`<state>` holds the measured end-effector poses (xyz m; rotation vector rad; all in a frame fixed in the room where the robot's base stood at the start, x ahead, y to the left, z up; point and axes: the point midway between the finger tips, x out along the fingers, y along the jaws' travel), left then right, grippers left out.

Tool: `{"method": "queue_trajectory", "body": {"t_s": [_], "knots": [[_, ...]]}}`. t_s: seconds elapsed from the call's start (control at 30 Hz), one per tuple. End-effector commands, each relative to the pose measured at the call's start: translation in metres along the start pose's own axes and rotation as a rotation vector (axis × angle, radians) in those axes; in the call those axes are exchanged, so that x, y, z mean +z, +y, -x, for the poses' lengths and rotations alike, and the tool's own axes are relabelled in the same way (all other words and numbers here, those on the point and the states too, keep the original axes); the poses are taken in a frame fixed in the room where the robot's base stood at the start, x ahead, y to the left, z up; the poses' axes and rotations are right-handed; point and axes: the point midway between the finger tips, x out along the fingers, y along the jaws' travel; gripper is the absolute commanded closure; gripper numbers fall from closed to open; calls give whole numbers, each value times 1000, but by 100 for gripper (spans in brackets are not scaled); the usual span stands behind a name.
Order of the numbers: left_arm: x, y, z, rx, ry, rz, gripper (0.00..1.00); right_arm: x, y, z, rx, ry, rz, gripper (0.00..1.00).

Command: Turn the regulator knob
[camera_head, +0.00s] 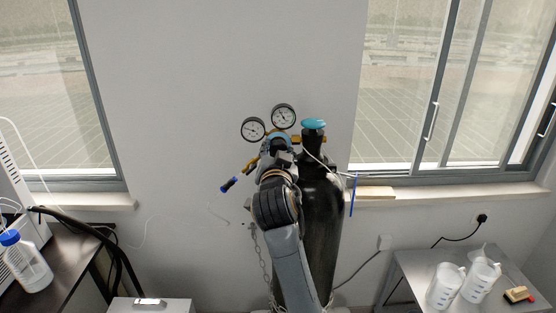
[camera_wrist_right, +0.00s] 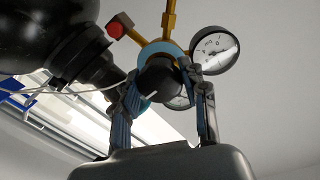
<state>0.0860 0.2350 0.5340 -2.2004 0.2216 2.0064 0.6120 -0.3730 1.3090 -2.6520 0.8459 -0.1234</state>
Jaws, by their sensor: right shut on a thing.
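The regulator with two round dial gauges sits at the top of a dark gas cylinder (camera_head: 322,225). One gauge (camera_head: 253,129) is at the left and the other (camera_head: 284,116) a little higher at the right. My right gripper (camera_head: 279,150) reaches up in front of the regulator and hides much of it. In the right wrist view the gripper (camera_wrist_right: 168,95) has its two fingers on either side of the dark round regulator knob (camera_wrist_right: 158,80), shut on it. A light blue ring (camera_wrist_right: 160,50) shows behind the knob. My left gripper is not in view.
A teal valve handwheel (camera_head: 313,124) tops the cylinder, right of my gripper. A table with white jugs (camera_head: 445,286) is at the right. A blue-capped bottle (camera_head: 25,262) stands at the left.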

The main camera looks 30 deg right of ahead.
Motion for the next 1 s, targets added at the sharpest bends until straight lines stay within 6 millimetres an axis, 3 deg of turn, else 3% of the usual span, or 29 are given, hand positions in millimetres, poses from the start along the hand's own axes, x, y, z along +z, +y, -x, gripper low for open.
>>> {"method": "queue_trajectory", "body": {"t_s": [0.33,0.87,0.9,1.0], "knots": [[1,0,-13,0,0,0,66,1,0,0,0,-13,-164,88],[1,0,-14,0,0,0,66,0,0,0,0,-15,-193,88],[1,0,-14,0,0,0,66,0,0,0,0,-15,-193,54],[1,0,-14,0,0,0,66,0,0,0,0,-15,-193,34]]}}
